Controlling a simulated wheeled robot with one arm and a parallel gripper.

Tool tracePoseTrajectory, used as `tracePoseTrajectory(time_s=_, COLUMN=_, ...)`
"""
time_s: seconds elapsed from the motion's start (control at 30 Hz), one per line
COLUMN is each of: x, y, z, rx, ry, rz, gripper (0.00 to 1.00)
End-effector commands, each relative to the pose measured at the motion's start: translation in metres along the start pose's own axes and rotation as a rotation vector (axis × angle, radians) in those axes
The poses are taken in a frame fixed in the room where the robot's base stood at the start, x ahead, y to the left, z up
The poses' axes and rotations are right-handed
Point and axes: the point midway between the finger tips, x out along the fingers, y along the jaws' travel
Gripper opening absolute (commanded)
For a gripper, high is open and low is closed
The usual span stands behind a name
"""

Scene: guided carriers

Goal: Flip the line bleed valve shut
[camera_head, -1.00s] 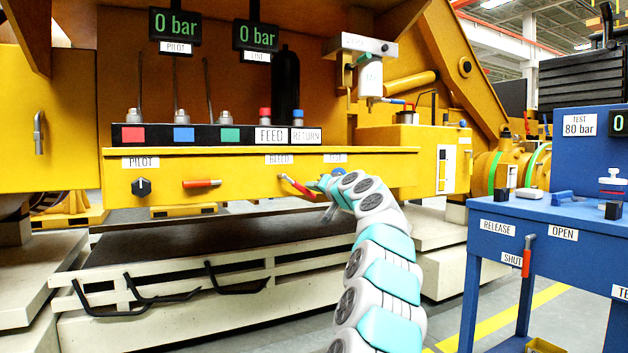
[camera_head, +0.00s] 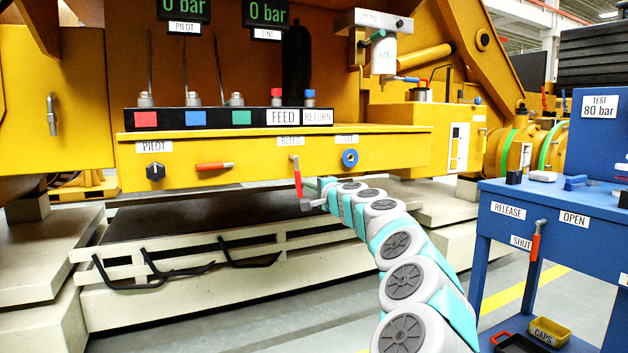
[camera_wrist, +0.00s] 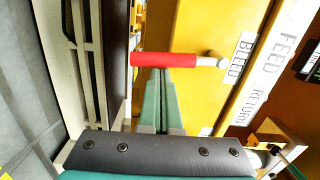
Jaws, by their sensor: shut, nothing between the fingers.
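The bleed valve has a red lever (camera_head: 297,182) on the yellow panel under the BLEED label (camera_head: 290,142). The lever hangs almost straight down from its pivot. In the wrist view the red lever (camera_wrist: 165,60) lies across the picture, its grey pivot end at the right, beside the BLEED label (camera_wrist: 237,58). My gripper (camera_head: 308,204) is at the lever's lower end, just to its right. In the wrist view my gripper's green fingers (camera_wrist: 160,75) are together and empty, their tips at the lever's edge; whether they touch it I cannot tell.
A blue round fitting (camera_head: 349,158) is right of the lever, and another red lever (camera_head: 214,166) lies level to the left. A black pilot knob (camera_head: 155,171) is further left. The blue test bench (camera_head: 545,200) stands at the right. Pale slabs lie below the panel.

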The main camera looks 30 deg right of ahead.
Motion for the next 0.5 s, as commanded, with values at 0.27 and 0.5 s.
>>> tracePoseTrajectory(time_s=0.27, x=0.0, y=0.0004, z=0.007, rx=0.089, ry=0.001, rz=-0.006, gripper=0.0)
tracePoseTrajectory(time_s=0.5, x=0.0001, y=0.0015, z=0.0082, rx=0.107, ry=0.001, rz=-0.006, gripper=0.0)
